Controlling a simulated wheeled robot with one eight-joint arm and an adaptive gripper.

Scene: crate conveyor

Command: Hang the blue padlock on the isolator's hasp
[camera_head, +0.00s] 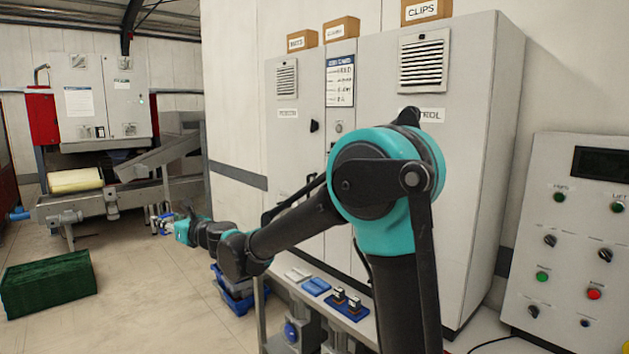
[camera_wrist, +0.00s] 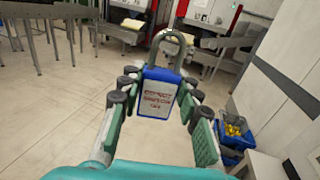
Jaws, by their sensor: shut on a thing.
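The blue padlock (camera_wrist: 158,95) is in my gripper (camera_wrist: 160,84) in the wrist view. Its grey shackle (camera_wrist: 173,45) points up and away from the gripper, and its white face label carries red lettering. The gripper's fingers are shut on the two sides of the padlock body. In the head view my gripper (camera_head: 166,222) is small, stretched out to the left over open floor, away from the cabinets. I cannot pick out the isolator's hasp for certain in either view. Part of the grey cabinets (camera_head: 470,150) is hidden behind my arm.
A narrow bench (camera_head: 300,292) with small blue and dark items stands by the cabinets. Blue crates (camera_head: 236,285) sit beside it; yellow things show in the wrist view's crate (camera_wrist: 229,141). A conveyor (camera_head: 90,200), a green crate (camera_head: 48,284) and a control panel (camera_head: 570,240) stand around clear floor.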

